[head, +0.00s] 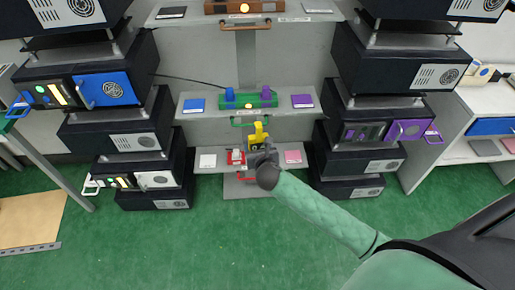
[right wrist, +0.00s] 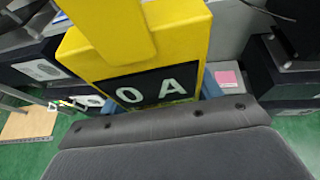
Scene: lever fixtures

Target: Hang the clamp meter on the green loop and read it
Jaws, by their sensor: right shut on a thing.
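The yellow clamp meter (head: 258,139) is upright in front of the middle fixture in the head view. My right gripper (head: 266,156) is shut on its lower part. In the right wrist view, the meter's yellow body (right wrist: 192,42) fills the upper middle, and its dark display (right wrist: 158,88) shows "0 A". The green loop (head: 233,122) hangs below the middle shelf, under a green block. The meter's top is beside or in front of the loop's right part; I cannot tell whether its jaw is around it. My left gripper is not in view.
A red loop (head: 247,179) is below the lower shelf and a brown loop (head: 246,26) is above. A red-and-white device (head: 236,157) stands left of the meter. Dark cabinets (head: 400,62) flank both sides. The green floor (head: 180,245) in front is open.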

